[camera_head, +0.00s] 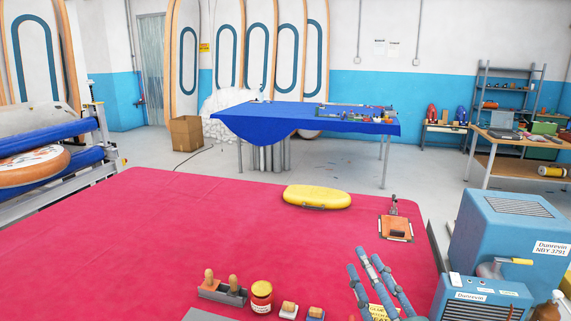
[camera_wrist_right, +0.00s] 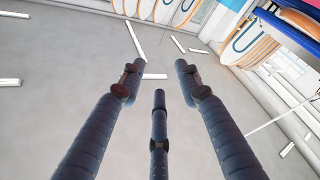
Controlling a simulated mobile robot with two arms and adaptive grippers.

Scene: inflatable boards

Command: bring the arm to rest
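My right gripper (camera_head: 364,260) stands at the lower right of the head view, in front of the red table (camera_head: 200,235). Its three blue-grey fingers point up and are spread apart. In the right wrist view the same gripper (camera_wrist_right: 158,76) is open, with nothing between the fingers. Behind it in that view are a grey ceiling with white strip lights and boards along the upper edge. My left gripper is not in view.
A blue machine (camera_head: 505,240) stands at the right. The table's middle and left are clear.

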